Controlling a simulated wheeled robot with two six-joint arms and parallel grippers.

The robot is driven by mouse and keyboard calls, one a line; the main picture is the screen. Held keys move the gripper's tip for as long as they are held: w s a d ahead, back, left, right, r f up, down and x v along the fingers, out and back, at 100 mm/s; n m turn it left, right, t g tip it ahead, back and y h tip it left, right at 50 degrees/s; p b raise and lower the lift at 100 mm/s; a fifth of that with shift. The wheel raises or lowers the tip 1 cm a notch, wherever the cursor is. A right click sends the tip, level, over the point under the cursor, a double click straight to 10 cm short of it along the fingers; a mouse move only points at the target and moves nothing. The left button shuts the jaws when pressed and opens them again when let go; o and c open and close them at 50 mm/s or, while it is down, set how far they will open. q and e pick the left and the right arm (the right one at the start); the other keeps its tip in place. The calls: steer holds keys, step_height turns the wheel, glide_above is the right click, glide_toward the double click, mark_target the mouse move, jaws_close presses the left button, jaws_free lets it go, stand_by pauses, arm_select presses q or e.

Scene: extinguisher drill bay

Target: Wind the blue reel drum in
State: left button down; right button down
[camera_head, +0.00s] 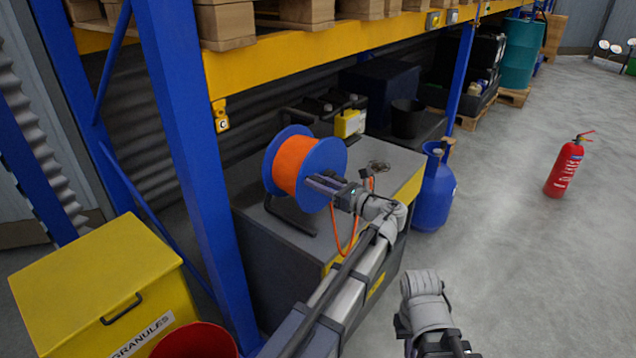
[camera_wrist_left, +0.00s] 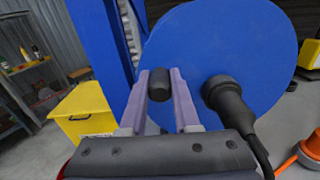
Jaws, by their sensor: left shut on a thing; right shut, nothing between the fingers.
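The blue reel drum (camera_head: 325,155) with orange hose or cable wound on its middle (camera_head: 290,164) stands on a black frame (camera_head: 292,216) on top of a grey cabinet. My left gripper (camera_head: 322,184) is at the drum's right-hand face, shut on the dark crank handle (camera_wrist_left: 160,84). The left wrist view shows this handle between the two fingers, in front of the blue disc (camera_wrist_left: 250,50). A black plug-like fitting (camera_wrist_left: 226,96) sits on the disc beside it. My right gripper (camera_head: 440,343) is low in the head view, partly cut off, shut and empty.
The grey cabinet (camera_head: 270,258) stands behind the blue rack post (camera_head: 185,130). An orange line (camera_head: 340,245) hangs from the cabinet's front. A yellow granules bin (camera_head: 85,275) is at left, a blue gas bottle (camera_head: 435,195) at right. A red extinguisher (camera_head: 565,170) stands on open floor.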

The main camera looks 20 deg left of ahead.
mark_target(315, 159)
arm_select(q)
steer(key=shift+r, duration=0.15)
stand_by(0.8)
steer(key=shift+w+d+r+m+p, duration=0.1)
steer(key=shift+w+r+m+p, duration=0.2)
steer(key=shift+m+p, duration=0.3)
steer(key=shift+w+d+r+m+p, duration=0.1)
steer(key=shift+w+r+m+p, duration=0.25)
steer(key=shift+m, duration=0.2)
steer(key=shift+w+d+r+m+p, duration=0.1)
steer(key=shift+r+m+p, duration=0.15)
steer(key=shift+r+m, duration=0.25)
steer(key=shift+w+d+r+m+p, duration=0.2)
steer(key=shift+w+r+m+p, duration=0.25)
steer(key=shift+m, duration=0.5)
steer(key=shift+w+d+r+m+p, duration=0.25)
steer(key=shift+w+m, duration=0.3)
steer(key=shift+m, duration=0.35)
steer(key=shift+a, duration=0.1)
steer(key=c, duration=0.6)
jaws_free()
steer(key=shift+c, duration=0.2)
